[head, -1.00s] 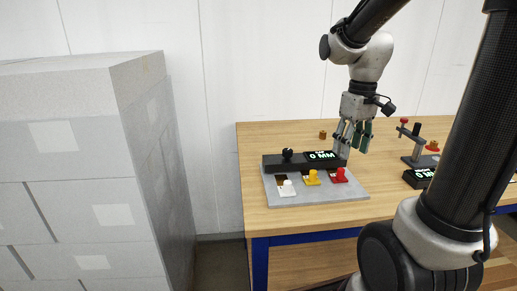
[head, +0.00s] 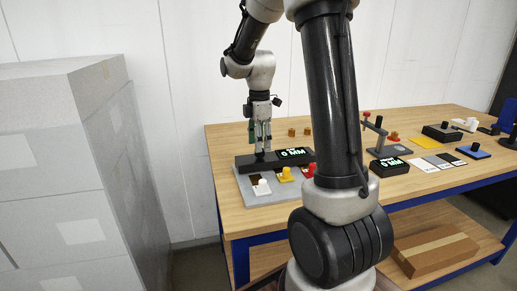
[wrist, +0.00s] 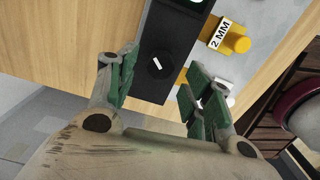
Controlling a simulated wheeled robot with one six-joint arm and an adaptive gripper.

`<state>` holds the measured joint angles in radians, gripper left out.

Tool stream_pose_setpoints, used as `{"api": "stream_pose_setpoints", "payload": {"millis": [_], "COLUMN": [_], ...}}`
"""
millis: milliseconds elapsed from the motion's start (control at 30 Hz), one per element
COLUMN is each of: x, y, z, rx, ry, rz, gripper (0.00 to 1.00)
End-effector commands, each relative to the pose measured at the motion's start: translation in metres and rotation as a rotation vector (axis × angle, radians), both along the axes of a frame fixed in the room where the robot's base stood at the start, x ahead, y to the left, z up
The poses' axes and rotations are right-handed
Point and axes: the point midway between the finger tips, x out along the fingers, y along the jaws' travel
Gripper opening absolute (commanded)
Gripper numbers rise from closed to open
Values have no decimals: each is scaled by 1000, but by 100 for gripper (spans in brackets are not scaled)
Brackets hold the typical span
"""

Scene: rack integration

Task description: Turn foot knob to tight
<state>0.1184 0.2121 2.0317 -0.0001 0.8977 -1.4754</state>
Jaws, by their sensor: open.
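A round black knob with a white mark line (wrist: 158,66) sits on the end of a long black box (wrist: 174,25). In the head view the box (head: 245,162) lies along the back of a grey plate, and a lit display (head: 296,153) on it reads 0 MM. My gripper (head: 263,148) points down over the left end of the box, where its fingers largely cover the knob. In the wrist view the open green-padded fingers (wrist: 157,80) lie on either side of the knob. Contact with the knob cannot be told.
White (head: 262,187), yellow (head: 286,174) and red (head: 308,171) pieces stand along the grey plate's front. A second display unit (head: 388,167) and a stand (head: 391,150) are further right. Grey stacked blocks (head: 75,170) rise at left.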

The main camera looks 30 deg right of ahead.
Motion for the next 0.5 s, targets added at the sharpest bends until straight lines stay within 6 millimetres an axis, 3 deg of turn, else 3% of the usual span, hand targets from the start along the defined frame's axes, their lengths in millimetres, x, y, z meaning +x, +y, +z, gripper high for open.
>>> {"api": "stream_pose_setpoints", "payload": {"millis": [200, 500], "x": [0, 0], "y": [0, 0], "z": [-25, -28], "rx": [0, 0], "ry": [2, 0], "rz": [-1, -1], "gripper": [51, 51]}}
